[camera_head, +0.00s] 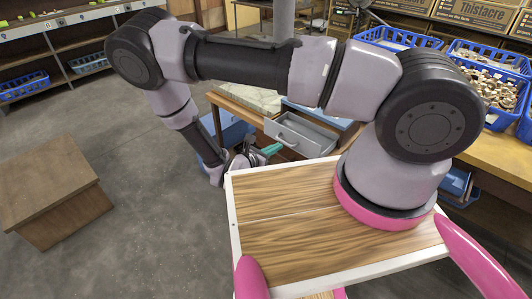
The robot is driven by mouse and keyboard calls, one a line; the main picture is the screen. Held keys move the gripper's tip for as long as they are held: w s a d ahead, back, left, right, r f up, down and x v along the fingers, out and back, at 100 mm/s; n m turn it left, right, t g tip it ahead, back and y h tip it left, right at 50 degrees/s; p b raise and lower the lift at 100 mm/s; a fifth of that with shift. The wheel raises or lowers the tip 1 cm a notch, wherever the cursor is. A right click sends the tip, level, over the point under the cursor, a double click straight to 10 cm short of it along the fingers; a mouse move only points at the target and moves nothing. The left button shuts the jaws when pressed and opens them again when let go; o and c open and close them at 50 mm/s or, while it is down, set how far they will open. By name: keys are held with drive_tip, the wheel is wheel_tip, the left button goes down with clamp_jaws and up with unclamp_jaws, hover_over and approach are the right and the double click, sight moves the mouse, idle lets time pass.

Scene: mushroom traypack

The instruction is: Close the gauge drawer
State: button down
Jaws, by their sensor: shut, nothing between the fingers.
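The gauge drawer (302,134) is a grey drawer standing partly pulled out from a wooden bench (240,114). A handle shows on its front face. My gripper (262,153) is at the end of my arm, low down at the left of the drawer front. A teal-green part shows at the gripper, close to the drawer's front. I cannot tell whether it touches the drawer. The gripper is shut and appears empty. My own wooden-topped base hides the area below the gripper.
A brown wooden box (48,190) stands on the grey floor at the left. Shelves (62,50) with blue baskets stand behind it. Blue crates (488,80) full of mushrooms sit on a wooden table at the right. The floor between box and bench is clear.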

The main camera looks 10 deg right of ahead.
drive_tip(key=shift+x, duration=0.8)
drive_tip(key=shift+d, duration=0.15)
drive_tip(key=x, duration=0.4)
drive_tip(key=r+x, duration=0.1)
drive_tip(key=x, duration=0.3)
drive_tip(key=r+x, duration=0.1)
drive_tip(key=x, duration=0.3)
drive_tip(key=shift+w+d+r, duration=0.1)
drive_tip(key=shift+d+r, duration=0.15)
drive_tip(key=shift+r, duration=0.05)
drive_tip(key=shift+w+d+r, duration=0.1)
drive_tip(key=shift+d, duration=0.05)
drive_tip(key=shift+d, duration=0.1)
